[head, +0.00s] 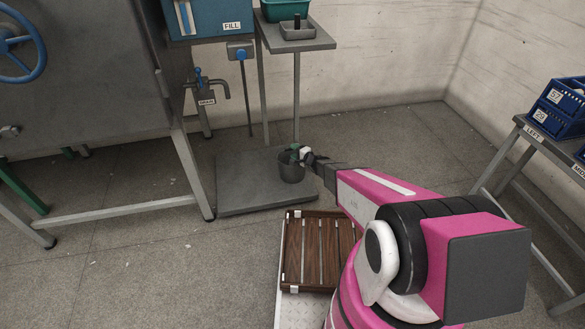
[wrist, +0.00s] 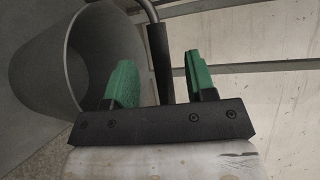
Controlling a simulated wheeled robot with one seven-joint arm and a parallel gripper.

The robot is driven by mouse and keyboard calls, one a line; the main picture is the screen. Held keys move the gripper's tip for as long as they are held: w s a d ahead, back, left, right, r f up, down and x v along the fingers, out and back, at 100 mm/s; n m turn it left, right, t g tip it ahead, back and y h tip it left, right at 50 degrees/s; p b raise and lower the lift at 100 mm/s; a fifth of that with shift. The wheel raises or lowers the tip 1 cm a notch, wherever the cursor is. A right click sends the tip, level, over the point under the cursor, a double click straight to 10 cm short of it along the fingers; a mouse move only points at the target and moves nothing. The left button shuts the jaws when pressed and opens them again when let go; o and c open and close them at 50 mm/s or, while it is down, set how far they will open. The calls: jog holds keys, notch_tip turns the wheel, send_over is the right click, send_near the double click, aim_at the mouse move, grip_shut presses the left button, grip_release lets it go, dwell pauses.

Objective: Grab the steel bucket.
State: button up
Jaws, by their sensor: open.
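The steel bucket (head: 292,173) stands on a low grey platform (head: 240,187), below my gripper (head: 299,154). In the wrist view the bucket (wrist: 50,100) fills the left side, with its round mouth showing. Its bent handle carries a black grip (wrist: 160,62), which appears between the two green fingers of my gripper (wrist: 159,65). The fingers are open, with a gap on either side of the grip. I cannot tell how deep the grip sits between them.
A side stand (head: 310,42) rises behind the platform, with a teal bin (head: 284,10) on it. A tap labelled DRAIN (head: 207,92) is left of the bucket. A table with blue crates (head: 560,105) stands at right.

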aim_at(290, 149)
jog(key=x, duration=0.4)
jog(key=shift+d, duration=0.1)
jog(key=shift+c, duration=0.4)
grip_shut()
dwell(0.9)
